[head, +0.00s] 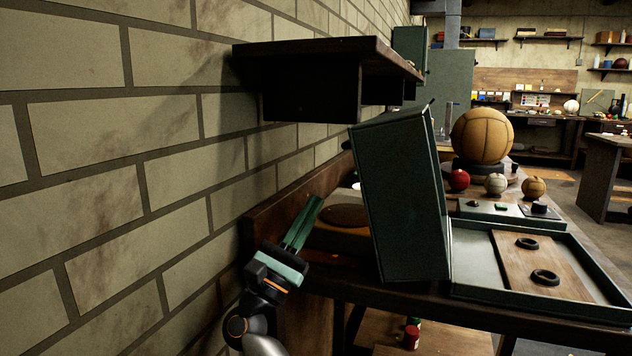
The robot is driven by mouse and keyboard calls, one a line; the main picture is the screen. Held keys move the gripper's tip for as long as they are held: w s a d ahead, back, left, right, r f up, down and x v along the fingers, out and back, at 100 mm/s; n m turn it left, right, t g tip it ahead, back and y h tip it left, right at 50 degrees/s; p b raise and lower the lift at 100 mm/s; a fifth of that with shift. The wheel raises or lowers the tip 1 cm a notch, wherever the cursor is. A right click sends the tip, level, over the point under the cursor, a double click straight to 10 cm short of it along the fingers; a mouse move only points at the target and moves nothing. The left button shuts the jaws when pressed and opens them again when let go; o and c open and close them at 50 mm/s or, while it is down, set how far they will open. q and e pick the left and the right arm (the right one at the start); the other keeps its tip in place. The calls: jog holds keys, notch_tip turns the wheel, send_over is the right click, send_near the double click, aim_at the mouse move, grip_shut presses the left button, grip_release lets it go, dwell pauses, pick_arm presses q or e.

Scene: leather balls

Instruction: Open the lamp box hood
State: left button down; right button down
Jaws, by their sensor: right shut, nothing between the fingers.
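A dark green box-like hood (402,205) stands up, slightly tilted, at the near end of the workbench, and its broad side faces me. I cannot tell from here whether it is hinged to anything. My right gripper (318,200) is at the left end of the bench, close to the brick wall. Its green fingers are shut, with nothing between them, and point up and to the right. The gripper is left of the hood and apart from it in the picture. The area behind the hood is hidden. My left gripper is not in view.
A dark shelf (320,48) juts from the wall above. A shallow green tray (585,310) with a wooden board and two black rings lies right of the hood. A large tan ball (482,135) and several smaller balls stand behind. Floor is free at the far right.

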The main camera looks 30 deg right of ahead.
jog(key=x, duration=1)
jog(key=shift+g, duration=0.3)
jog(key=shift+s, duration=0.1)
jog(key=s+d+r+m+g, duration=0.1)
jog(key=m, duration=0.1)
jog(key=s+d+r+m+g, duration=0.1)
jog(key=r+m+g, duration=0.1)
jog(key=s+d+r+m+g+b, duration=0.1)
jog(key=r+m+g, duration=0.1)
jog(key=shift+s, duration=0.2)
